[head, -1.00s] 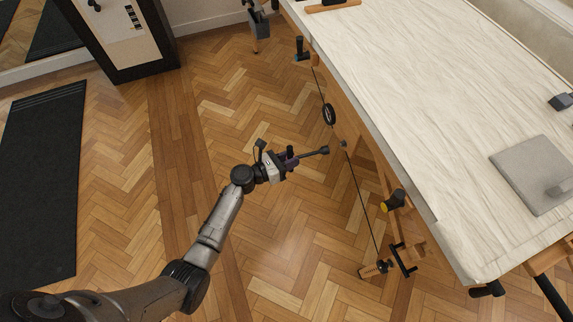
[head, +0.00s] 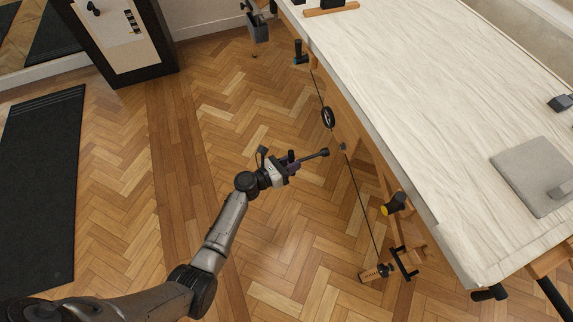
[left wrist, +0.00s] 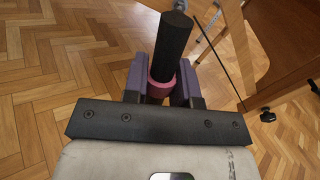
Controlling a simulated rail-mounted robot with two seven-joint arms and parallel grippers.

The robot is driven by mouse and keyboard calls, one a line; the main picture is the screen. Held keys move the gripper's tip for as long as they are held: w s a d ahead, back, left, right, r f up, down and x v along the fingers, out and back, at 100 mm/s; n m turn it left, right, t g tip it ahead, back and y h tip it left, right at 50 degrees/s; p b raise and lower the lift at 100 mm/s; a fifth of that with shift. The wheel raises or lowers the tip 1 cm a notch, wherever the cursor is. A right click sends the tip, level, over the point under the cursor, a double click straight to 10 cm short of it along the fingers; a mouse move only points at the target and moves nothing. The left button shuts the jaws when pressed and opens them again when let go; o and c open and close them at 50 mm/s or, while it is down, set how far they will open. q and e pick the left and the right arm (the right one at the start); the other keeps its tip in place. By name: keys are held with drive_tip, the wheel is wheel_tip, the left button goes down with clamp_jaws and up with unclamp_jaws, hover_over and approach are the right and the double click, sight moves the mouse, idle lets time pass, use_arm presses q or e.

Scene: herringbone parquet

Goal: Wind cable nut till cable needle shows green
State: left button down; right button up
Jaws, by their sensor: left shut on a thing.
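My left gripper (head: 292,163) has its purple fingers shut on a dark tool (head: 312,156) with a shaft and rounded head. In the left wrist view a thick black cylinder (left wrist: 176,48) with a pink band (left wrist: 161,88) sits between the fingers. The tool head points at a small dark piece on the cable (head: 342,146), possibly the cable nut, with a small gap between them in the head view. The thin cable (head: 361,203) runs along the bench side. My right gripper is out of view.
The pale-topped workbench (head: 430,110) stands right of the cable. A grey slab (head: 530,165) lies on the bench.

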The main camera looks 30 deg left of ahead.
sight(308, 158)
use_arm(q)
drive_tip(key=shift+d+b+x, duration=0.3)
drive_tip(key=shift+b+x, duration=0.05)
drive_tip(key=shift+x, duration=1.4)
drive_tip(key=shift+w+d+r, duration=0.15)
drive_tip(key=shift+w+d, duration=0.45)
drive_tip(key=shift+d, duration=0.1)
idle(2.6)
